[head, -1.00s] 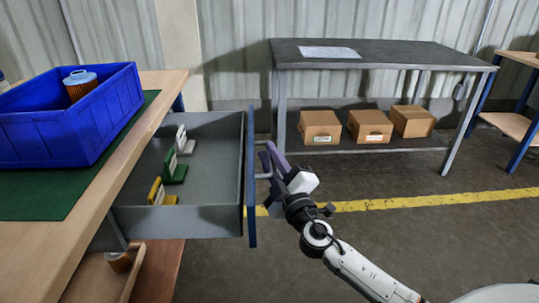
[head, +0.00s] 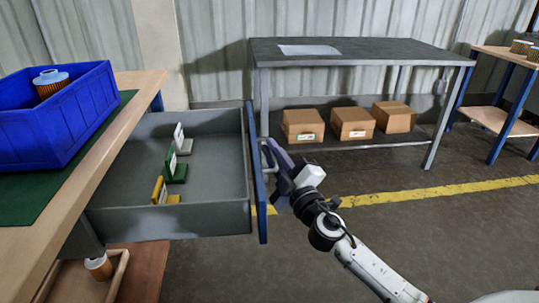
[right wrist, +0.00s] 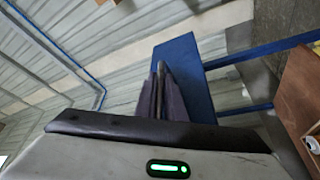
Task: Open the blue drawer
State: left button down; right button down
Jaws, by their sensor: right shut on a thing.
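The blue drawer front (head: 258,195) stands far out from the workbench, and its grey tray is open to view. My right gripper (head: 272,160) is shut on the drawer handle (head: 266,158) at the outer face of the front. My left gripper is not in view.
A blue bin (head: 70,125) with an orange filter cartridge (head: 50,86) stands on the green mat (head: 50,195) of the workbench. A dark table (head: 360,52) with several cardboard boxes (head: 352,123) beneath stands behind. The floor to the right is clear.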

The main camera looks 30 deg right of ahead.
jog(key=c, duration=2.1)
grip_release()
